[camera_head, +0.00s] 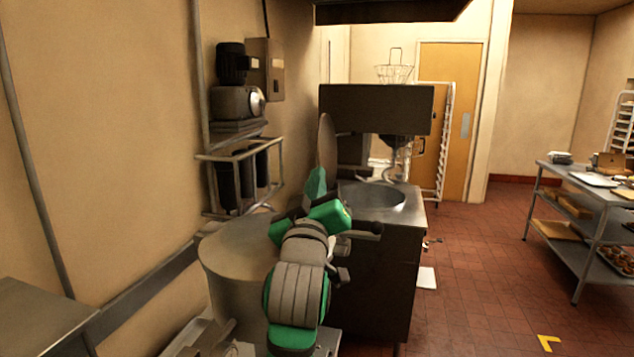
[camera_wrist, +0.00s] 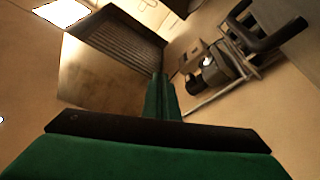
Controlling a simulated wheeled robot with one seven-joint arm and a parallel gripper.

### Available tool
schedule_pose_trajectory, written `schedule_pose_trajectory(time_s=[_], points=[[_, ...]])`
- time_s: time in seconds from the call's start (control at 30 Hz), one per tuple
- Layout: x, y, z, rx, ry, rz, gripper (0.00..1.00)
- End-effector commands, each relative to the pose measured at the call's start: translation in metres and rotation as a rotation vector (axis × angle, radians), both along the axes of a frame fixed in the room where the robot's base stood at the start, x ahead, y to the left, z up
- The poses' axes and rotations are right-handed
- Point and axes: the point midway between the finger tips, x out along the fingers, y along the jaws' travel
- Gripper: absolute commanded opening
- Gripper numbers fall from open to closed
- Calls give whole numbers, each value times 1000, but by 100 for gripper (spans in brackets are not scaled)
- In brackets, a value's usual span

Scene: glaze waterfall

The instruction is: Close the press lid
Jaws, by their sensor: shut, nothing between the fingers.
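The press (camera_head: 378,240) is a dark metal cabinet with a round opening in its top, in the middle of the head view. Its round lid (camera_head: 326,146) stands upright, nearly edge-on, at the left side of the opening, so the press is open. My gripper (camera_head: 318,174), with green fingers, is just below and in front of the lid's lower part. I cannot tell whether it touches the lid. In the wrist view the gripper (camera_wrist: 160,77) is shut and empty, its green fingers together. I cannot clearly pick out the lid in that view.
A round drum-like top (camera_head: 240,245) stands left of the press, under my arm. A dark mixer-like head (camera_head: 376,108) overhangs behind the opening. A motor unit and rack (camera_head: 238,165) hang on the left wall. Open tiled floor (camera_head: 480,280) lies right, before a shelf table (camera_head: 590,205).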

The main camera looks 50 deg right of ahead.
Motion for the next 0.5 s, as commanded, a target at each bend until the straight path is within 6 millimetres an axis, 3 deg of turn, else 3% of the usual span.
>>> schedule_pose_trajectory(time_s=[0.3,0.5], points=[[3,2,38,0,-3,4,0],[-10,33,24,-1,-1,7,0]])
